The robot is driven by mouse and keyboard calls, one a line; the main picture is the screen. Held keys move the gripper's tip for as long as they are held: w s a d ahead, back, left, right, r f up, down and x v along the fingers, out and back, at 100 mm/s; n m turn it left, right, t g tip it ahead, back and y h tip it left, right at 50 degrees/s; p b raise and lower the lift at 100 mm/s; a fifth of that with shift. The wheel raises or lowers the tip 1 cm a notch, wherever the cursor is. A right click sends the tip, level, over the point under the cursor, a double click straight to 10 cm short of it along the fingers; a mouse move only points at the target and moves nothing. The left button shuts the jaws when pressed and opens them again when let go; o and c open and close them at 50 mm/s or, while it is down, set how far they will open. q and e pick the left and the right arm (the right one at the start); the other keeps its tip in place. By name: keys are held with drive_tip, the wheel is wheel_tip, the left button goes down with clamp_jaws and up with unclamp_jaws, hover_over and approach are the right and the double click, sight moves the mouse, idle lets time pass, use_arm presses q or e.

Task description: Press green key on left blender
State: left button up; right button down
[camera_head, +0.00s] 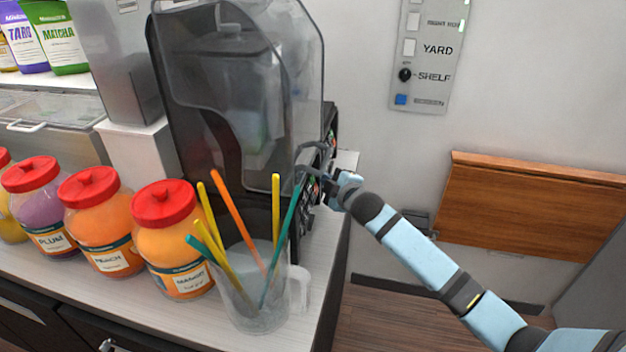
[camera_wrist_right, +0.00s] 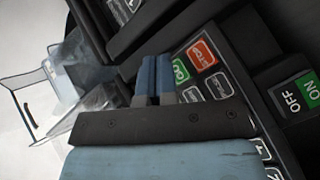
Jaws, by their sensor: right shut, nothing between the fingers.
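A blender (camera_head: 215,120) with a dark body and a clear smoky cover stands on the counter in the head view. Its controls face right, mostly hidden behind my right gripper (camera_head: 318,172). In the right wrist view, the panel shows a green key (camera_wrist_right: 181,72) next to a red key (camera_wrist_right: 203,52). My right gripper (camera_wrist_right: 156,68) is shut and empty, its fingertips just left of the green key and partly covering it. I cannot tell whether they touch it. My left gripper is not in view.
A clear pitcher (camera_head: 250,310) with coloured straws stands in front of the blender. Jars with red lids (camera_head: 165,203) line the counter at left. An OFF/ON switch (camera_wrist_right: 298,95) sits right of the keys. A wall panel (camera_head: 424,55) hangs behind. The floor at right is free.

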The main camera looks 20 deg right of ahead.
drive_tip(key=shift+w+a, duration=0.1)
idle(0.5)
drive_tip(key=shift+w+a+f, duration=0.15)
drive_tip(key=shift+a, duration=0.1)
drive_tip(key=shift+w+a+f, duration=0.1)
drive_tip(key=shift+w+a, duration=0.1)
drive_tip(key=shift+a, duration=0.05)
idle(0.7)
drive_tip(key=shift+d, duration=0.1)
drive_tip(key=shift+s+d+r+p, duration=0.25)
drive_tip(key=shift+s+d+p, duration=0.25)
drive_tip(key=shift+p, duration=0.15)
drive_tip(key=s+d+p, duration=0.1)
drive_tip(key=s+d+r+p, duration=0.1)
drive_tip(key=d+p, duration=0.1)
drive_tip(key=shift+s+d+r, duration=0.25)
drive_tip(key=shift+s+d, duration=0.15)
idle(0.3)
